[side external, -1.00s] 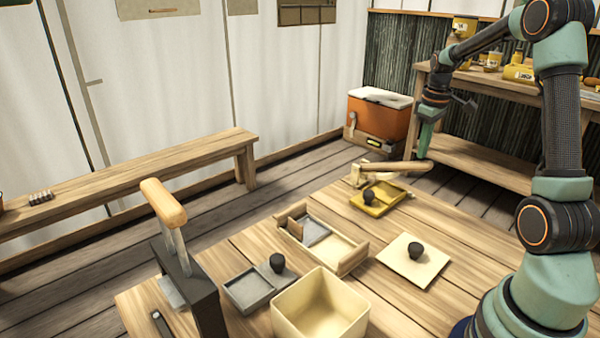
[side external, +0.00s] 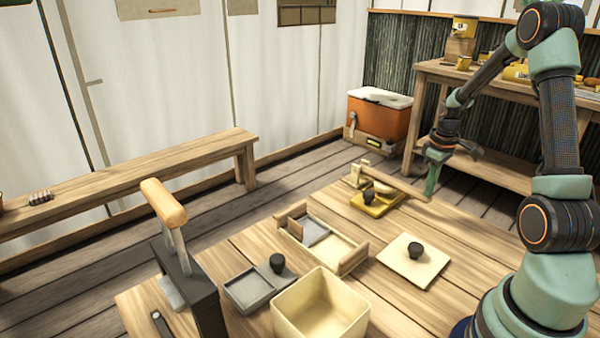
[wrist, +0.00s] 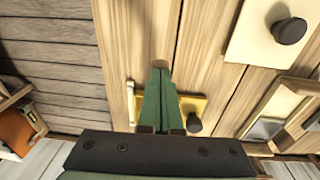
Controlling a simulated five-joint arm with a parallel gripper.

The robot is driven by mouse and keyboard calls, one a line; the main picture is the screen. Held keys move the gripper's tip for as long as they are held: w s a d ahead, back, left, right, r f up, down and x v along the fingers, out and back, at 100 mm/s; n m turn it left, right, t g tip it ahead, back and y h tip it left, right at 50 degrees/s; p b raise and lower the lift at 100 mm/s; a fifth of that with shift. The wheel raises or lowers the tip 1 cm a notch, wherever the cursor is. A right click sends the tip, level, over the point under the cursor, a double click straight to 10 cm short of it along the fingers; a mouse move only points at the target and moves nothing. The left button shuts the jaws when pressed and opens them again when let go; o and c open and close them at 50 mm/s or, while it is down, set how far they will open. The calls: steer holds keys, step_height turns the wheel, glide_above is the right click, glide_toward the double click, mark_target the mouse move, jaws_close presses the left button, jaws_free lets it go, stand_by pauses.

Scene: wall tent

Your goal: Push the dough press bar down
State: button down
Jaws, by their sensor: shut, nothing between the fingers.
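The dough press has a wooden bar (side external: 400,184) running from a small pale post (side external: 360,173) over a yellow base (side external: 376,209). In the side view the bar slopes down to the right, its free end low over the table. My gripper (side external: 430,190) is shut and empty, pointing down with its green fingertips at the bar's free end, apparently touching it. In the wrist view the shut fingers (wrist: 160,75) cover most of the bar; its rounded end (wrist: 160,64) shows just past the tips. The yellow base (wrist: 200,103) is partly hidden behind the fingers.
A black knob (side external: 369,196) is at the base. A pale board with a black knob (side external: 416,251), a wooden tray (side external: 348,262), a cream bin (side external: 330,318) and a dark lever device (side external: 205,300) stand nearer.

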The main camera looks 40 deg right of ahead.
steer(key=shift+s+a+f, duration=0.1)
steer(key=shift+s+f, duration=0.05)
steer(key=shift+f, duration=0.5)
steer(key=r, duration=0.5)
steer(key=shift+d+r, duration=0.1)
steer(key=shift+d, duration=0.15)
steer(key=s+r, duration=0.5)
steer(key=r, duration=0.3)
steer(key=shift+r, duration=0.2)
